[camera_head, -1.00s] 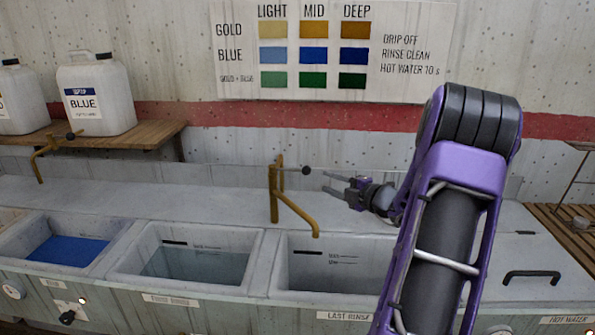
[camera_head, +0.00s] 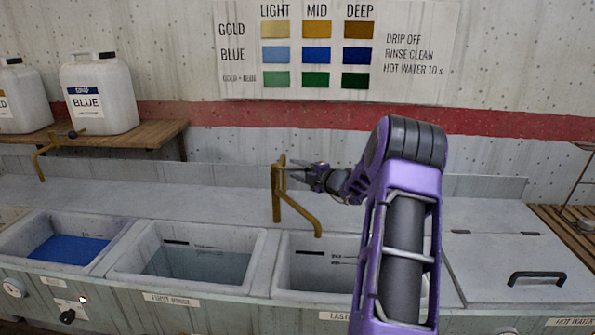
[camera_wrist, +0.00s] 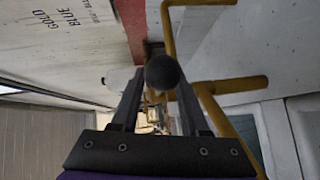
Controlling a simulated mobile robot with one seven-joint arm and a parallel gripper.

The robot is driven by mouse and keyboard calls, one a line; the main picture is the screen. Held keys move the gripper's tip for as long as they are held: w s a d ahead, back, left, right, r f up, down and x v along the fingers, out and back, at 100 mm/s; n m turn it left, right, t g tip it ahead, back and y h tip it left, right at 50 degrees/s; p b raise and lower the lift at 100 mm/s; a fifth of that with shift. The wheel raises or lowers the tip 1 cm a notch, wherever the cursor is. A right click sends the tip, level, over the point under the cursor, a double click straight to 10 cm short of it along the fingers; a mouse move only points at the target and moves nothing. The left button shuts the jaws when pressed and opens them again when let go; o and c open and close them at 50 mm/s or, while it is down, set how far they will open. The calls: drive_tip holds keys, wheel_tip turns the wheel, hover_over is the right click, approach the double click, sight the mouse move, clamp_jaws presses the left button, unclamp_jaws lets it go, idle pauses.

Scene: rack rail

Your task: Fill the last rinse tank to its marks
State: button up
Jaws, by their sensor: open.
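The last rinse tank (camera_head: 311,277) is a grey basin with level marks on its inner back wall. I see no water in the part that shows; my arm hides its right side. A brass tap (camera_head: 277,195) stands behind it, its spout angled down over the tank. My gripper (camera_head: 290,171) is open at the top of the tap. In the wrist view, the tap lever's black ball knob (camera_wrist: 164,72) shows between the open fingers. I cannot tell if they touch it. In the head view the gripper hides the knob.
The first rinse tank (camera_head: 150,270) on the left holds clear water. Further left, a tank holds blue liquid (camera_head: 68,249). A lidded hot water section (camera_head: 490,265) is at right. Jugs stand on a wooden shelf (camera_head: 160,133) with another brass tap (camera_head: 40,163).

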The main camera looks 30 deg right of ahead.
drive_tip(key=shift+c, duration=0.2)
clamp_jaws()
idle(1.2)
